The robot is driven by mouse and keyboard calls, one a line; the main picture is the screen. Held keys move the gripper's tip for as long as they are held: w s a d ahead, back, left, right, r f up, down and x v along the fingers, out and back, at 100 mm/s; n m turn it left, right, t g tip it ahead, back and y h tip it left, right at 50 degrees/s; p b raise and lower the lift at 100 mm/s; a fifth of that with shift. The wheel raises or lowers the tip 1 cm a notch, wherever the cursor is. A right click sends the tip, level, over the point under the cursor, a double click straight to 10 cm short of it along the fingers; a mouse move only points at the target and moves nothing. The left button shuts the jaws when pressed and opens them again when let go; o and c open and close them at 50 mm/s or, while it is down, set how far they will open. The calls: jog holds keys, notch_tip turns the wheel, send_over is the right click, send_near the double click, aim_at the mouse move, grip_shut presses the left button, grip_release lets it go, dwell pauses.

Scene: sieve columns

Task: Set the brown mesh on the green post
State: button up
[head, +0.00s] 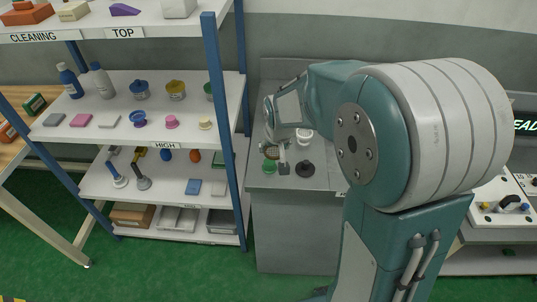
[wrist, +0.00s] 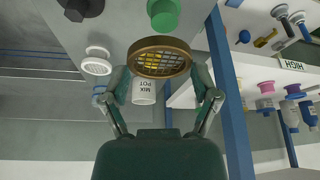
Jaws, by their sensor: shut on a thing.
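The brown mesh (wrist: 160,48) is a round brown-rimmed sieve with a grid, held between the two fingers of my gripper (wrist: 161,74) in the wrist view. In the head view the brown mesh (head: 270,153) shows small beside my gripper (head: 279,147), above the grey bench. The green post (wrist: 163,14) is just past the mesh's rim at the top of the wrist view. In the head view the green post (head: 269,167) stands on the bench just below the mesh in the picture. The mesh looks apart from the post; its exact height above the bench is hard to tell.
A dark post (head: 305,168) stands right of the green one. A white sieve-like piece (wrist: 97,62) and a white pot labelled MIX POT (wrist: 144,92) are close by. The blue-framed shelf (head: 228,130) borders the bench on the left. The front of the bench (head: 290,220) is clear.

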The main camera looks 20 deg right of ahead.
aim_at(269, 162)
jog(key=shift+w+a+f, duration=0.15)
jog(key=shift+w+f, duration=0.4)
jog(key=shift+f, duration=0.1)
jog(key=shift+w+a+f, duration=0.15)
jog(key=shift+w+f, duration=0.35)
jog(key=shift+f, duration=0.1)
jog(key=shift+w+f, duration=0.6)
jog(key=shift+f, duration=1.55)
jog(key=shift+f, duration=0.1)
jog(key=o, duration=0.7)
